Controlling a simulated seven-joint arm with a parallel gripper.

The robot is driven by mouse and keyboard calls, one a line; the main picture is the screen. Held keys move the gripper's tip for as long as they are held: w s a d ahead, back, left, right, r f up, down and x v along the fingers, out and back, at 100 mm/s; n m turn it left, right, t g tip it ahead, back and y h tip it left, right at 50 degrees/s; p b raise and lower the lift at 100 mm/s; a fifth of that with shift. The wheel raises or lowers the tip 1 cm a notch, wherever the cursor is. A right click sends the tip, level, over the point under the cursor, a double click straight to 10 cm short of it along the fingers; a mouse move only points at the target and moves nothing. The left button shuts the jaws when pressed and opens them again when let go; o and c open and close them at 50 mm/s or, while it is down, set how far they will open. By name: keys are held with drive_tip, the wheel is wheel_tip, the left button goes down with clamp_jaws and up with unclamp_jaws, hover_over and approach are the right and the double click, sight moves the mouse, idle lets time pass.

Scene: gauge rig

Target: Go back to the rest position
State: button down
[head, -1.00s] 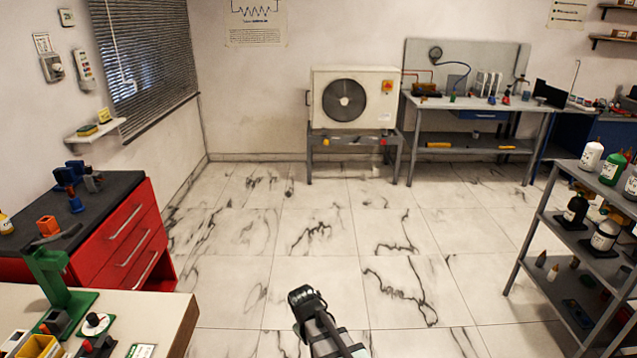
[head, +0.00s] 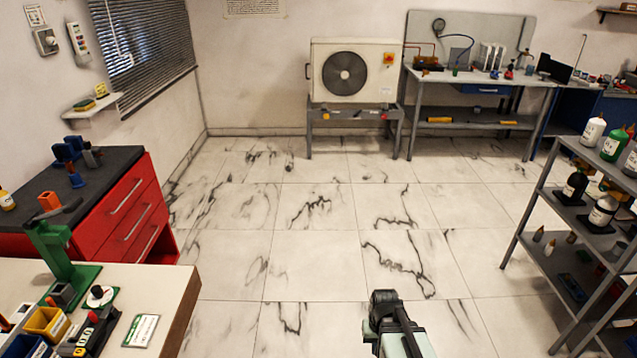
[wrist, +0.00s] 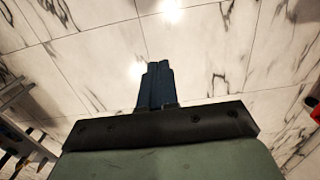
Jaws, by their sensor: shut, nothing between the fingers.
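My gripper (wrist: 157,68) shows in the wrist view as two dark blue fingers close together, with nothing between them. Beyond the fingertips is only the white tiled floor (wrist: 100,55), well apart from them. In the head view, part of my own arm rises from the bottom edge, right of the middle, over open floor. The gripper's fingers cannot be made out there.
A bench with a green stand (head: 62,265) and bins is at the lower left, beside a red drawer cabinet (head: 125,222). A grey shelf of bottles (head: 560,225) stands at the right. A fan unit (head: 352,75) and workbench (head: 480,75) are at the back. The middle floor is clear.

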drive_tip(key=s+f+g, duration=0.3)
drive_tip(key=s+f, duration=0.6)
drive_tip(key=s, duration=0.4)
drive_tip(key=s+f+g, duration=0.3)
drive_tip(key=s+f, duration=0.5)
drive_tip(key=s, duration=0.6)
drive_tip(key=shift+s+f, duration=0.3)
drive_tip(key=shift+f, duration=0.1)
